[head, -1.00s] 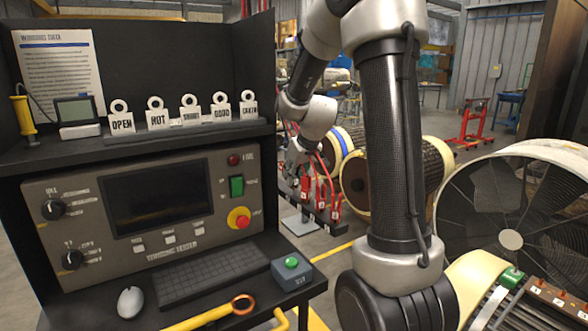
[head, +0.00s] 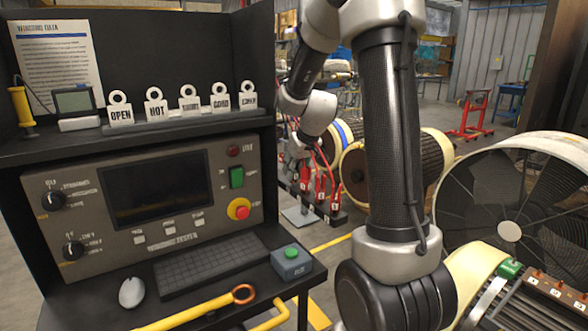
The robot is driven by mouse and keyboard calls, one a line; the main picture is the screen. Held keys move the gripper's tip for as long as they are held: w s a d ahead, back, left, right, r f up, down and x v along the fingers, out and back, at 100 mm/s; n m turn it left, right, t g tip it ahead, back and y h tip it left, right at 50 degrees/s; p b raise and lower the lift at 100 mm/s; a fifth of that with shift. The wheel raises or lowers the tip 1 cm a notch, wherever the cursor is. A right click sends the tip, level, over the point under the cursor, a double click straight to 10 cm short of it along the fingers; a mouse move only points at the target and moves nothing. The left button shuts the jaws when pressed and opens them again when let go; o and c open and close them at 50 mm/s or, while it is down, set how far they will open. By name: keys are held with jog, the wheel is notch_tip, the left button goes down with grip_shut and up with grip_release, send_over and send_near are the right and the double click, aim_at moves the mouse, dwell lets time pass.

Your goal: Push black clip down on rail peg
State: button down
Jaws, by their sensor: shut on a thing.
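My gripper (head: 292,166) is small and far off, at the left end of the dark rail (head: 318,209). It is shut on the black clip, which is mostly hidden by the fingers and hard to tell from the dark background. The gripper is low over the rail; I cannot tell whether the clip touches the peg. Red clips (head: 320,188) with red leads stand on the rail just right of the gripper. The peg under the gripper is too small to make out.
The test console (head: 150,195) fills the left, its desk edge in front of the rail. My own arm column blocks the middle. A large fan-like rotor end (head: 508,230) stands at the right.

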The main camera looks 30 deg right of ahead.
jog(key=shift+f, duration=0.2)
jog(key=c, duration=1.1)
grip_release()
jog(key=shift+c, duration=0.2)
jog(key=v, duration=1.2)
jog(key=s+a, duration=0.3)
jog(key=s, duration=0.9)
jog(key=s+a+g, duration=0.1)
jog(key=s+a, duration=0.3)
jog(key=s, duration=0.8)
jog(key=shift+s+a+g, duration=0.2)
jog(key=shift+s+g, duration=0.1)
jog(key=shift+s, duration=0.1)
